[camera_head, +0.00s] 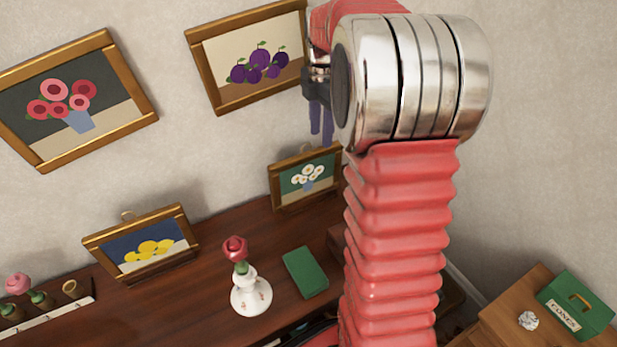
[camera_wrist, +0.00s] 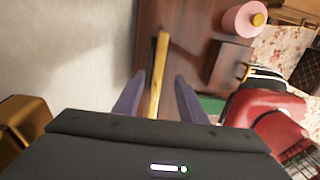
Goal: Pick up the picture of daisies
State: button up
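The picture of daisies (camera_head: 306,179) is a small gold-framed picture of white flowers in a blue vase on green. It stands on the dark wooden mantel (camera_head: 215,245) against the wall, its right edge partly hidden by my arm. My gripper (camera_head: 321,138) points down above it in the head view. In the wrist view my gripper (camera_wrist: 160,76) has its two purple fingers apart. The top edge of the gold frame (camera_wrist: 159,70) shows between them, apart from both fingers. I cannot tell how far below the fingertips it is.
The plum picture (camera_head: 250,57) hangs on the wall just left of my gripper. A lemon picture (camera_head: 142,247), a white vase with a red rose (camera_head: 250,292) and a green book (camera_head: 305,272) are on the mantel. A pink roll-shaped object (camera_wrist: 243,20) shows in the wrist view.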

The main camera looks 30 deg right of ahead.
aim_at(320, 148)
jog(key=shift+w+f, duration=0.2)
jog(key=shift+f, duration=2.35)
jog(key=shift+c, duration=0.4)
grip_shut()
